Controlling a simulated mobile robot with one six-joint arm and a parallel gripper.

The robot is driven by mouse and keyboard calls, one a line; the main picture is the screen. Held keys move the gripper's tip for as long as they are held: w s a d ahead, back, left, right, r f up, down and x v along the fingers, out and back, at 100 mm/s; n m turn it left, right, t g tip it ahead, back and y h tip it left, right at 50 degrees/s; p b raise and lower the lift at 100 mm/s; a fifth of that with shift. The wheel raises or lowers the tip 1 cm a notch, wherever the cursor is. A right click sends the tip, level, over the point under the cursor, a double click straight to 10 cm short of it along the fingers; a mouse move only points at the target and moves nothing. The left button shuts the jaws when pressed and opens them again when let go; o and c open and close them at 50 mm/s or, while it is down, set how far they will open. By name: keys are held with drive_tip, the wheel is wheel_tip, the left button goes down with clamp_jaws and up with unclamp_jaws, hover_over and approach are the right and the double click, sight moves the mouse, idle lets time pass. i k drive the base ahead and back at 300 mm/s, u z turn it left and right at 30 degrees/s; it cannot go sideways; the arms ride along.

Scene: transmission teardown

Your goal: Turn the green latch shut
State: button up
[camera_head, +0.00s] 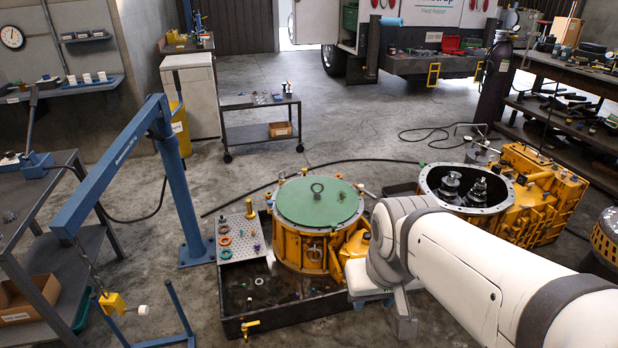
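A green round lid (300,207) with a dark lifting ring lies on top of a yellow transmission housing (288,246) in the middle of the view. I cannot pick out a separate green latch for sure; small coloured fittings around the lid's rim are too small to tell apart. My white arm reaches in from the lower right and bends just right of the housing, covering part of its right side. My gripper does not show; the end of the arm is hidden or out of the picture.
The housing stands in a black drip tray (290,308) beside a perforated plate (240,240) with coloured rings. An opened yellow casing (540,215) with gears is at right. A blue crane (185,190) stands left. A hose crosses the floor; open floor lies behind.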

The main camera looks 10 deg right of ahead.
sight(333, 225)
drive_tip(key=z, duration=0.05)
drive_tip(key=i, duration=1.45)
drive_tip(key=z, duration=0.2)
